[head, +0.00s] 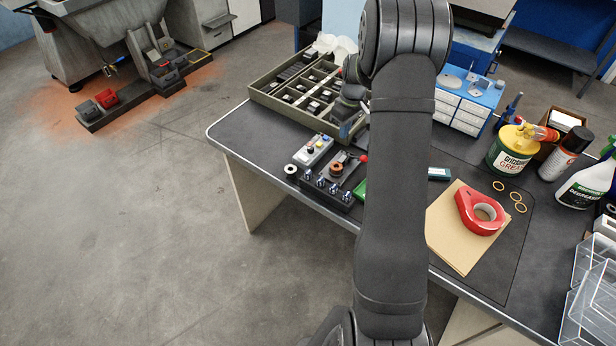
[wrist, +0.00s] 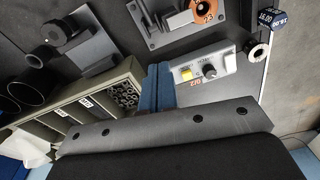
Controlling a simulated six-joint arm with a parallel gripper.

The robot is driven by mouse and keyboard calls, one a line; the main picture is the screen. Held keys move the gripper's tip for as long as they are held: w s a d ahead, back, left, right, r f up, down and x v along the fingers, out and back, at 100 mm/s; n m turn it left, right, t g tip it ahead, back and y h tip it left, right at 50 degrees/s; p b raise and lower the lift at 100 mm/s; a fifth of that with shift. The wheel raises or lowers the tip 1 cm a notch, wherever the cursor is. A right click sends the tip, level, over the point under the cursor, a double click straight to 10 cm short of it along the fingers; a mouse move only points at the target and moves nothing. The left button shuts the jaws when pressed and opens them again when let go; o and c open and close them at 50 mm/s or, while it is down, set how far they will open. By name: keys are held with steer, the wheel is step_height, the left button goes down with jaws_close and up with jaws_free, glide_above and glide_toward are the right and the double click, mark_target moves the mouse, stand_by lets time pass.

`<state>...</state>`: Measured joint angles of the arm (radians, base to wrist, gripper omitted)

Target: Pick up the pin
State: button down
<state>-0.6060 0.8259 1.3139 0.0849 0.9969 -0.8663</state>
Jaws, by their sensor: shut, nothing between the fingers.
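My gripper shows in the wrist view as two blue-grey fingers (wrist: 159,72) pressed together with nothing between them. In the head view my arm hides most of it. The fingers are over the end of a grey-green divided tray (wrist: 86,85), beside a compartment of several small round-ended metal pieces (wrist: 125,94). These may be pins, but they are too small to tell. The tray also shows in the head view (head: 262,99), with several small parts in its compartments. I cannot make out a pin for certain in either view.
A grey control box (wrist: 207,65) with a yellow button and a knob sits close right of the fingers. A copper coil (wrist: 205,12) on a plate lies beyond. Red tape (head: 468,209), a grease tub (head: 508,150) and spray bottles crowd the bench's right side.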

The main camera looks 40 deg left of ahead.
stand_by(0.4)
steer(key=c, duration=1.2)
jaws_free()
steer(key=s+a+r+m, duration=0.1)
steer(key=s+r+m, duration=0.6)
steer(key=m, duration=0.7)
steer(key=s+r+m, duration=0.5)
steer(key=s+m, duration=0.5)
steer(key=m, duration=0.4)
glide_above(310, 172)
steer(key=shift+h, duration=0.3)
steer(key=f, duration=0.8)
steer(key=s+f, duration=0.1)
steer(key=f, duration=0.2)
steer(key=shift+d+f, duration=0.1)
steer(key=shift+f, duration=0.3)
steer(key=shift+w+f, duration=0.25)
steer(key=shift+f, duration=1.05)
steer(key=shift+w+f, duration=0.2)
steer(key=shift+f, duration=1.05)
